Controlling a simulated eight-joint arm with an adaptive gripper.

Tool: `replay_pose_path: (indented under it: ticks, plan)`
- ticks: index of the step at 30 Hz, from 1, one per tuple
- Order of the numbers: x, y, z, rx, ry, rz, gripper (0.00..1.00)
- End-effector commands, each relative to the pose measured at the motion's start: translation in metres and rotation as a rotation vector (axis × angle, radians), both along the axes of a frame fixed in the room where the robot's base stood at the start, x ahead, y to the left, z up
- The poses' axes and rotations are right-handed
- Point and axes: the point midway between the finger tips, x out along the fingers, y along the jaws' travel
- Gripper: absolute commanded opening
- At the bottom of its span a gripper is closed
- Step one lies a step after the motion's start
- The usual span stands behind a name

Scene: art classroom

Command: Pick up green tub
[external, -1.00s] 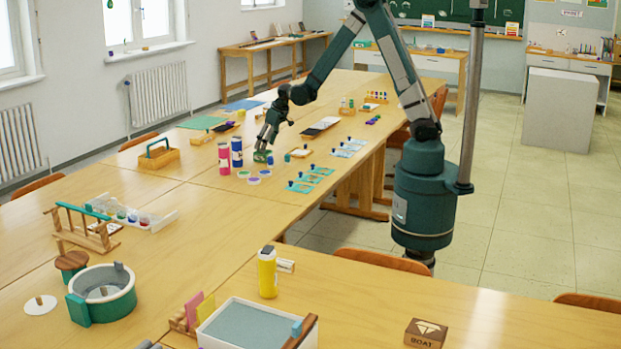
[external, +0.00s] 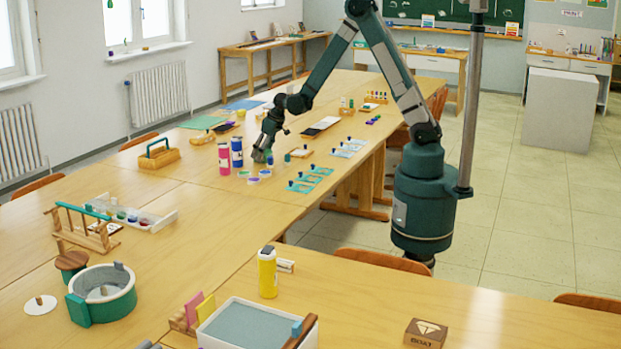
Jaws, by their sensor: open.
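My gripper (external: 262,156) is open and points down low over the long wooden table, just right of the pink and blue bottles. Small round tubs with coloured tops stand just in front of it: a purple-topped one (external: 265,173), another (external: 253,180), and a small greenish one (external: 243,174). A small teal-blue piece (external: 270,162) shows right beside the fingertips. I cannot tell which of these is the green tub, or whether the fingers touch or surround anything. The gripper's body hides part of the spot beneath it.
A pink bottle (external: 224,159) and a blue bottle (external: 237,152) stand close left of the gripper. Teal cards with dark knobs (external: 308,178) lie to the right. A wooden carrier (external: 158,155) stands further left. The table between the tubs and the white rack (external: 130,214) is clear.

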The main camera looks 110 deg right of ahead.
Motion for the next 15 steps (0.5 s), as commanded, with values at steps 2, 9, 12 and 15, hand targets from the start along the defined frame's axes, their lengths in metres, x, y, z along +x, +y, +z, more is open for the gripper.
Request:
replay_pose_path:
  ticks: [2,9,12,15]
  plan:
    - [0.0,0.0,0.0001,0.0,0.0,0.0,0.65]
    - [-0.0001,-0.0001,0.0002,0.0,0.0,0.0,0.65]
    - [-0.0001,-0.0001,0.0002,0.0,0.0,0.0,0.58]
    - [-0.0001,-0.0001,0.0002,0.0,0.0,0.0,0.45]
